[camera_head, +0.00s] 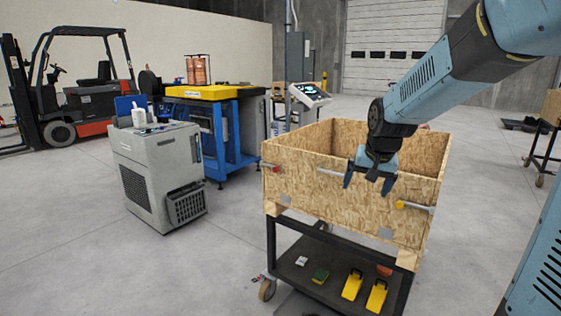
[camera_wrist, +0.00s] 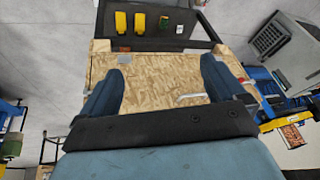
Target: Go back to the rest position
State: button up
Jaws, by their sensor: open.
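My gripper (camera_head: 367,188) is in front of the near wall of a wooden crate in the head view, its two blue fingers pointing down. The fingers are apart with nothing between them. In the wrist view my gripper (camera_wrist: 162,72) shows both fingers spread over the crate's chipboard wall (camera_wrist: 150,75). My arm comes in from the upper right over the crate. I cannot tell whether the fingers touch the wall.
The open crate (camera_head: 300,190) stands on a black wheeled cart (camera_head: 325,262) with yellow items on its lower shelf. A grey machine (camera_head: 160,175), a blue workbench (camera_head: 235,130) with copper-coloured pieces (camera_head: 197,70) and a forklift (camera_head: 75,95) stand left. The floor at front left is clear.

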jog(key=s+r+n, duration=0.1)
jog(key=s+r, duration=0.1)
jog(key=s, duration=1)
jog(key=s+d+r+n, duration=0.1)
jog(key=s+r+n, duration=0.1)
jog(key=s, duration=1)
jog(key=shift+r+t, duration=0.4)
jog(key=shift+r, duration=0.25)
jog(key=shift+c, duration=0.5)
